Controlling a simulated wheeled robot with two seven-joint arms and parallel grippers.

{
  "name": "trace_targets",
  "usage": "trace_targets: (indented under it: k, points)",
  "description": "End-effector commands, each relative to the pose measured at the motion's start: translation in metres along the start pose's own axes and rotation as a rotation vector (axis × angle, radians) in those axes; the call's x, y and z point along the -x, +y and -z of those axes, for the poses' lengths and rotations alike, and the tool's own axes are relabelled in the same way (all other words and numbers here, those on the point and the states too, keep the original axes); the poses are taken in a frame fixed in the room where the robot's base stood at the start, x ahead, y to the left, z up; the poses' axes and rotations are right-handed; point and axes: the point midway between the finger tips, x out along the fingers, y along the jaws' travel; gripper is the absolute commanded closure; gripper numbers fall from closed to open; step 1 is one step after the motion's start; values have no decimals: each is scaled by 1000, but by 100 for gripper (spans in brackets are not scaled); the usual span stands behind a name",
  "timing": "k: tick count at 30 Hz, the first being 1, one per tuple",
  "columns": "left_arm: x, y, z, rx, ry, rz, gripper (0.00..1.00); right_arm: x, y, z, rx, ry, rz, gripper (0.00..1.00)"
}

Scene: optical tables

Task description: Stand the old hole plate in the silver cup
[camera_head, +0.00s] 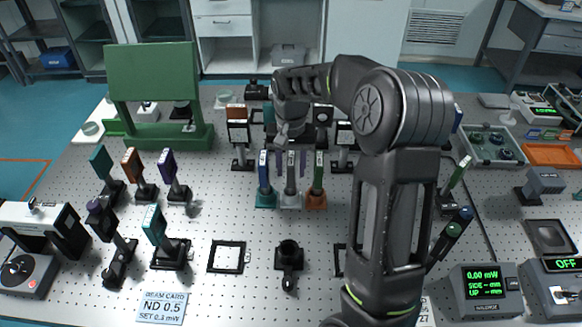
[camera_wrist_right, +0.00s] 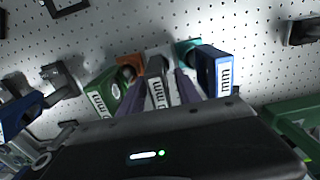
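The silver cup (camera_head: 290,202) stands mid-table between a teal cup (camera_head: 264,199) and an orange cup (camera_head: 316,201). A grey plate (camera_head: 291,184) stands upright in the silver cup; its labelled edge (camera_wrist_right: 158,92) faces the right wrist camera. I cannot make out a hole in it. My right gripper (camera_head: 291,162) is above the silver cup, pointing down. Its two fingers are on either side of the grey plate, with a narrow gap showing on each side. The right wrist view shows these fingers too. My left gripper is out of view.
A blue plate (camera_head: 263,170) stands in the teal cup and a green plate (camera_head: 318,170) in the orange cup, close beside my fingers. Several mounted optics stand left and behind. A black post holder (camera_head: 289,256) and a square frame (camera_head: 227,257) are in front.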

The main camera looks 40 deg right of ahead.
Motion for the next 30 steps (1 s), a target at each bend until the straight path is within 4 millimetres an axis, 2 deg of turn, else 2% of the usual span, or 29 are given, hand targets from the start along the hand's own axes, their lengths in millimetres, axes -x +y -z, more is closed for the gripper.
trace_targets:
  k: [1, 5, 9, 16, 21, 30]
  points:
    - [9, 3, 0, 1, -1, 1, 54, 12, 0, 0, 0, 2, 1, 60]
    - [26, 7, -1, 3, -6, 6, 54, 36, 0, 0, 0, 2, 1, 60]
    - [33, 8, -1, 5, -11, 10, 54, 63, -1, 1, 1, 3, 2, 60]
    - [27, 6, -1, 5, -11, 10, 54, 101, -1, 1, 1, 3, 2, 60]
    - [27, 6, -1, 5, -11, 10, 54, 114, 0, 0, 0, 1, 1, 60]
    - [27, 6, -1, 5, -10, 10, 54, 116, 0, 0, 0, 0, 0, 60]
